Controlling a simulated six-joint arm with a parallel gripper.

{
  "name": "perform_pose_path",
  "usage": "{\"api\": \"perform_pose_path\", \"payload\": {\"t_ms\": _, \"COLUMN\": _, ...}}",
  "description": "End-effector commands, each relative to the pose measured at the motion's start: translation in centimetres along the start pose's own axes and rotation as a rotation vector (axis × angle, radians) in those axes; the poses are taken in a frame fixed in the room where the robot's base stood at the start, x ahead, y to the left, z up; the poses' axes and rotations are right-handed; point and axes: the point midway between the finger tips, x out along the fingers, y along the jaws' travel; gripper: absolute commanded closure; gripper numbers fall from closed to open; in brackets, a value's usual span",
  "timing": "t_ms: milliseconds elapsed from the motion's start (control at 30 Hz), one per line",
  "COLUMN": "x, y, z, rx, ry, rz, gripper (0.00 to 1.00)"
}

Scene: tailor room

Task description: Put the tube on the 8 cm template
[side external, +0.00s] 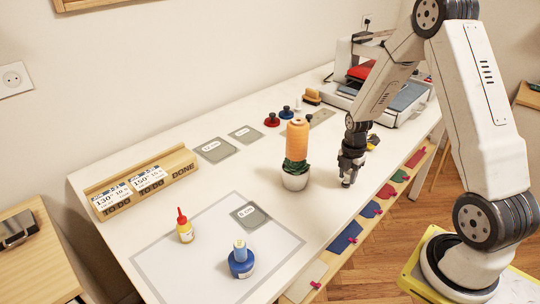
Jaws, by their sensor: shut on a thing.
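My gripper (347,182) points down low over the right part of the white table, to the right of the potted plant. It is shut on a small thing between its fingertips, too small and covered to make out. A grey square template (252,221) lies inside the framed sheet near the front; its label seems to read 8 cm. Two similar grey templates lie further back: one (207,155) seems marked 12 cm, and the label of the other (238,138) is unclear. I cannot tell for certain which thing is the tube. A yellow bottle with a red cap (185,232) stands upright on the sheet.
A blue round-based thing (241,265) stands on the sheet (205,275). A wooden card holder (140,185) is at left. Red and blue knobs and a machine stand at the back.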

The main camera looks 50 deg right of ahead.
Motion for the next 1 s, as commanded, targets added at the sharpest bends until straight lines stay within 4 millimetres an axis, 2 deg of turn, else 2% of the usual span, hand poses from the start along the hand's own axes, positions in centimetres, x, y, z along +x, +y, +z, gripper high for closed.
{"api": "perform_pose_path", "payload": {"t_ms": 333, "x": -3.0, "y": -0.1, "z": -0.1, "rx": 0.000, "ry": 0.001, "rz": 0.001, "gripper": 1.00}}
{"api": "perform_pose_path", "payload": {"t_ms": 867, "x": -8.8, "y": -4.8, "z": -1.8, "rx": 0.000, "ry": 0.001, "rz": 0.000, "gripper": 1.00}}
{"api": "perform_pose_path", "payload": {"t_ms": 1000, "x": -9.7, "y": -6.8, "z": -2.5, "rx": 0.001, "ry": 0.001, "rz": 0.000, "gripper": 1.00}}
